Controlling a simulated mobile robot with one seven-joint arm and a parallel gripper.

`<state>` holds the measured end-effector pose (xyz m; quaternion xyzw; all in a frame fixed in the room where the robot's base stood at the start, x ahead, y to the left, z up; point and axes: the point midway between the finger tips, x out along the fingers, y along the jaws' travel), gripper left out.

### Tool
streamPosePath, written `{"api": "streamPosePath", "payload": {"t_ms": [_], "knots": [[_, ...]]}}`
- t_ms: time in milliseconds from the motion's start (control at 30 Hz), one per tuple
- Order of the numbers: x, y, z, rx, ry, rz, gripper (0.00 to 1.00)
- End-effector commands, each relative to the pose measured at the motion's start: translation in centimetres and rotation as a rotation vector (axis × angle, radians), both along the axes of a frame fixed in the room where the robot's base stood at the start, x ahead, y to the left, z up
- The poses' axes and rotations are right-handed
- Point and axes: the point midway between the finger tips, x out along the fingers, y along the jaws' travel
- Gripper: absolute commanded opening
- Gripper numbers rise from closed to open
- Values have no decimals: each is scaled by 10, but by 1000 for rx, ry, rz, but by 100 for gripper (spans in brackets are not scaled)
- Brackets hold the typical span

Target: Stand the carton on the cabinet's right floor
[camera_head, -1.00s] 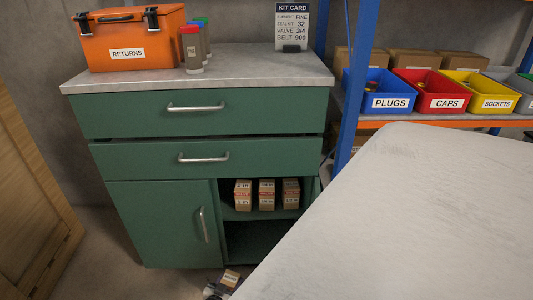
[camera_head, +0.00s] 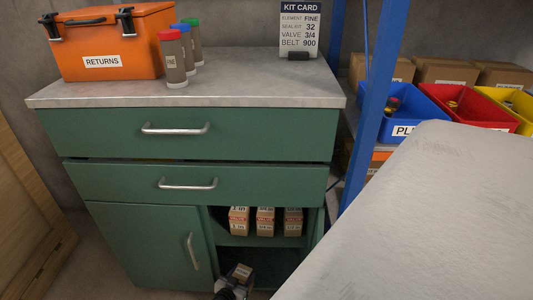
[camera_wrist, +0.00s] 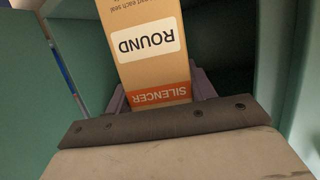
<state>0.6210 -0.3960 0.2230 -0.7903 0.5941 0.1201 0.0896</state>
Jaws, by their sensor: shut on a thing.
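The green cabinet (camera_head: 140,240) has an open right bay, with a shelf above its dark floor (camera_head: 275,268). My gripper (camera_head: 238,282) is low in front of this bay, shut on a brown carton (camera_head: 242,271). In the wrist view the carton (camera_wrist: 145,45) shows a white ROUND label and an orange SILENCER band, both upside down in the picture. My gripper's jaws (camera_wrist: 160,97) flank it there, with teal cabinet walls on both sides. I cannot tell if the carton touches the floor; its far end is cut off in the wrist view.
Three small cartons (camera_head: 265,221) stand on the bay's shelf, above my gripper. The closed left door (camera_head: 140,245) borders the bay. A blue rack post (camera_head: 370,110) stands right of the cabinet.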

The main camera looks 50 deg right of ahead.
Motion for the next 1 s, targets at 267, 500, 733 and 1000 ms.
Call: {"api": "streamPosePath", "payload": {"t_ms": [267,500,733,1000], "knots": [[6,-24,-4,1,-2,-4,24],[19,-69,-5,0,-3,-5,24],[31,-113,-5,0,-3,-5,24],[46,-160,-4,0,-3,-4,24]]}}
